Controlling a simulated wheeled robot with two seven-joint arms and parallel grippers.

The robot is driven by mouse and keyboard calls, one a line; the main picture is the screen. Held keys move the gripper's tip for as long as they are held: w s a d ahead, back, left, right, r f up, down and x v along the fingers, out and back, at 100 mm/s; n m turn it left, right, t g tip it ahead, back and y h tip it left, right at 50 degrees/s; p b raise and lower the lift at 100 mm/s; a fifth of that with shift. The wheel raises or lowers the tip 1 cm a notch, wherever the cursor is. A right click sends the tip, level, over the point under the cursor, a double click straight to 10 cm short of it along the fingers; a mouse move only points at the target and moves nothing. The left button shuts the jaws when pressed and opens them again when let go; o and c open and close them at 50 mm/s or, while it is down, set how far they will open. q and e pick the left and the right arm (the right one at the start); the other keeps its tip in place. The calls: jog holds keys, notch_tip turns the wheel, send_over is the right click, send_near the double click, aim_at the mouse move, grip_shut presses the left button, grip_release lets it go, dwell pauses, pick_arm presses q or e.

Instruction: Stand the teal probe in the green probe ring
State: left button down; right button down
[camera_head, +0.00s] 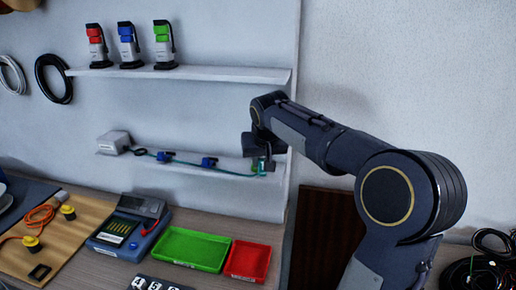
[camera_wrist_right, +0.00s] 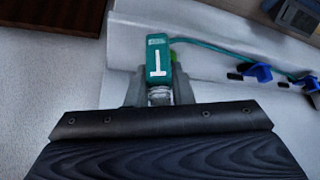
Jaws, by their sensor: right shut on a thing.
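The teal probe (camera_wrist_right: 158,55), marked with a white T shape, is between the fingers of my right gripper (camera_wrist_right: 158,92) in the right wrist view. The gripper is shut on it, at the right end of the lower shelf in the head view (camera_head: 262,166). A teal cable (camera_wrist_right: 215,47) runs from the probe along the shelf. A small green piece (camera_wrist_right: 174,57) shows just behind the probe; it may be the green probe ring, mostly hidden. I cannot tell whether the probe is inside it. My left gripper is out of view.
The cable passes blue clips (camera_head: 209,162) on the lower shelf (camera_head: 190,165) to a white box (camera_head: 114,141). The upper shelf (camera_head: 180,73) holds several coloured devices. A green tray (camera_head: 190,249) and a red tray (camera_head: 248,261) are on the bench below.

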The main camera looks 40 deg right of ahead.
jog(key=shift+w+d, duration=0.4)
jog(key=shift+w, duration=0.4)
jog(key=w+d+p, duration=0.1)
jog(key=w+p, duration=0.1)
jog(key=w, duration=0.1)
jog(key=shift+d+r, duration=0.15)
jog(key=shift+d, duration=0.25)
jog(key=shift+w+f, duration=0.3)
jog(key=shift+f, duration=0.55)
jog(key=shift+s+f, duration=0.15)
jog(key=shift+s, duration=0.1)
jog(key=c, duration=1.5)
grip_release()
jog(key=shift+w, duration=0.2)
jog(key=shift+o, duration=1.1)
jog(key=shift+s, duration=0.1)
